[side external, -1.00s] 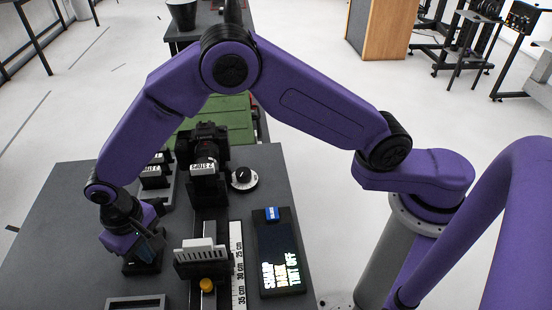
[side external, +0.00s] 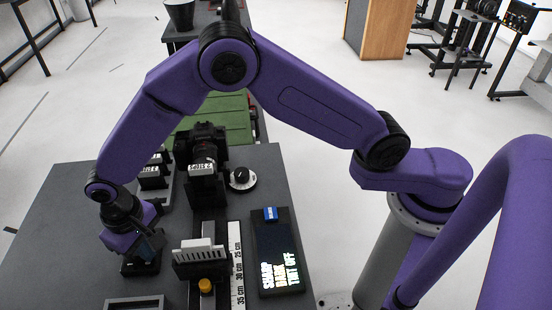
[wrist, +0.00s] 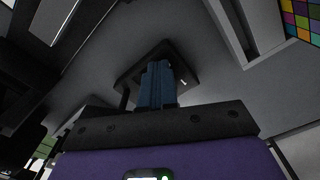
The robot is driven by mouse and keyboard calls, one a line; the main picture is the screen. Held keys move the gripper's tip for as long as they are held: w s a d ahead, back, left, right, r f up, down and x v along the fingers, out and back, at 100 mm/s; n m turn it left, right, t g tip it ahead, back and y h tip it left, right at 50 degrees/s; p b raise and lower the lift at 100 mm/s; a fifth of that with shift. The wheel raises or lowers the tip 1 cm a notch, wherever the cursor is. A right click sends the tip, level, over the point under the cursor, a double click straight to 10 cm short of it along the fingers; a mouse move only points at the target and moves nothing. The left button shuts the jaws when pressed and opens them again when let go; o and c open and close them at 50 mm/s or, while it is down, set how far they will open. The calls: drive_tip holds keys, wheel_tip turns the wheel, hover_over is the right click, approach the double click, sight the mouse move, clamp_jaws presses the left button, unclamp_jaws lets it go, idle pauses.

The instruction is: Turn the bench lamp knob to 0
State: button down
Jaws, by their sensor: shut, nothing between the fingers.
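My gripper (side external: 150,250) points down at the left of the dark bench, over a small dark square-based fixture (side external: 140,268). In the wrist view my blue fingers (wrist: 158,80) are together with nothing between them. They reach over the same dark square plate (wrist: 185,62), which has a small white mark near the fingertips. The fingers hide the plate's middle, so I cannot tell whether they touch it. A black knob on a white dial (side external: 242,178) stands right of the camera on the bench. Its setting is too small to read, and I cannot tell which fixture is the lamp knob.
A black camera (side external: 203,150) stands at the rail's far end. A white slotted block (side external: 200,252) and a yellow knob (side external: 206,286) sit on the rail beside a scale (side external: 236,265). A lit display (side external: 278,255) is right; a grey tray (side external: 135,303) lies in front.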

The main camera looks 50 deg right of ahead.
drive_tip(key=shift+s+d, duration=0.1)
drive_tip(key=shift+s, duration=0.05)
drive_tip(key=shift+r, duration=0.15)
wheel_tip(320, 180, up, 5)
drive_tip(key=shift+s+f, duration=0.1)
drive_tip(key=shift+r, duration=0.45)
drive_tip(key=shift+r, duration=0.1)
drive_tip(key=s+d+r+n, duration=0.3)
drive_tip(key=s+d+r, duration=0.15)
drive_tip(key=d, duration=0.45)
drive_tip(key=s+d+r+n, duration=0.2)
drive_tip(key=s+d+r, duration=0.25)
drive_tip(key=d, duration=0.35)
drive_tip(key=s+d+n, duration=0.4)
drive_tip(key=s+d, duration=1)
drive_tip(key=d, duration=0.4)
drive_tip(key=shift+s+r+n, duration=0.15)
drive_tip(key=shift+s+n, duration=0.15)
drive_tip(key=shift+s, duration=0.1)
